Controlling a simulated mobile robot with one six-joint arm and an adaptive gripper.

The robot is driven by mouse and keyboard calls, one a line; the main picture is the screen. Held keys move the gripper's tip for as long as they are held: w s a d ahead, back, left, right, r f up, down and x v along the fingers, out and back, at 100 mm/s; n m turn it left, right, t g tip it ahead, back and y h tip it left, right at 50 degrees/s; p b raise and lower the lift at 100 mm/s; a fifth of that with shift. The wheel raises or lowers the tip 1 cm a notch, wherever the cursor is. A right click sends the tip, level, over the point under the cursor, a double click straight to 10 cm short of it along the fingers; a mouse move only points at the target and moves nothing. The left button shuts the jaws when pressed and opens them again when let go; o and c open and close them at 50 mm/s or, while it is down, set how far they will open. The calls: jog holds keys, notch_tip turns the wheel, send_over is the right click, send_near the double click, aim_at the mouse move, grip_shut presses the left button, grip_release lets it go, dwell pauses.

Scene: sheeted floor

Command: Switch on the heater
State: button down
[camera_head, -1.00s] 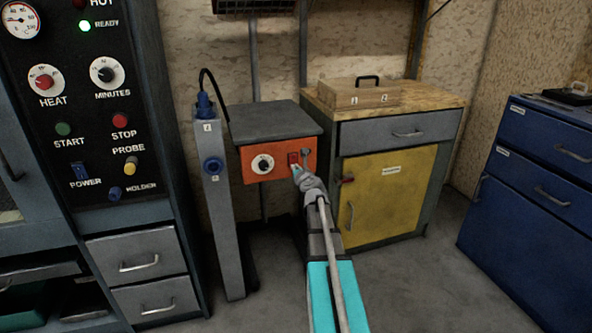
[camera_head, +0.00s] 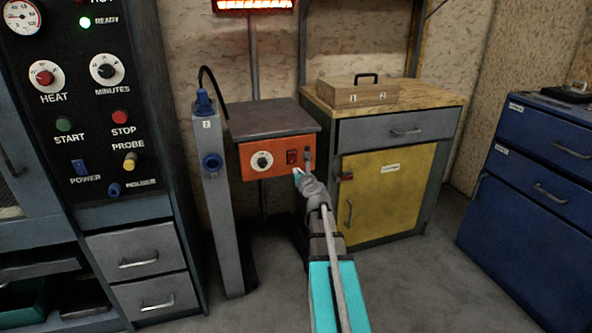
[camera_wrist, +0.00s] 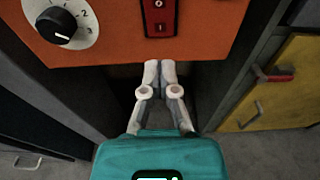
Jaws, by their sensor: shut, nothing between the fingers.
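The heater (camera_head: 255,5) at the top edge of the head view glows orange-red. Below it is an orange control panel (camera_head: 275,168) with a white dial (camera_head: 262,161) and a red rocker switch (camera_head: 292,157). In the wrist view the switch (camera_wrist: 160,17) shows a 0 mark above and a 1 mark below, and the dial (camera_wrist: 62,24) is at upper left. My gripper (camera_wrist: 159,68) is shut and empty. Its fingertips are just below the switch, near the panel's lower edge, and seem apart from the switch. In the head view my gripper (camera_head: 297,172) is partly hidden by its own wrist.
A grey post (camera_head: 222,240) with blue sockets stands left of the panel. A yellow-door cabinet (camera_head: 390,190) with a wooden box (camera_head: 357,92) on top is close on the right. Blue drawers (camera_head: 530,190) stand farther right. A black oven panel (camera_head: 95,110) is at left.

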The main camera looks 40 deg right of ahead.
jog(key=s+a+f+b, duration=0.1)
jog(key=s+a, duration=0.1)
jog(key=s, duration=0.7)
jog(key=shift+a, duration=0.35)
jog(key=shift+w+f, duration=0.1)
jog(key=w+a+f+n+g+y, duration=0.1)
jog(key=a+f+n+g+y, duration=0.25)
jog(key=a+n, duration=0.75)
jog(key=w+a+f+n+g+y, duration=0.15)
jog(key=a+f+n+y, duration=0.3)
jog(key=a+n, duration=0.6)
jog(key=s+a+f+n+g+h+p, duration=0.1)
jog(key=s+a+f+n+g+h, duration=0.15)
jog(key=s+a+n+g, duration=0.55)
jog(key=s+a+f+n+g+h+p, duration=0.1)
jog(key=s+a+f+n+g, duration=0.25)
jog(key=s+a+n, duration=0.45)
notch_tip(320, 180, up, 37)
jog(key=w+d+n+p, duration=0.1)
jog(key=w+n+p, duration=0.1)
jog(key=p, duration=3.5)
jog(key=shift+w+d+r+t+p, duration=0.15)
jog(key=shift+w+d+t+p, duration=0.05)
jog(key=shift+d+t+p, duration=0.15)
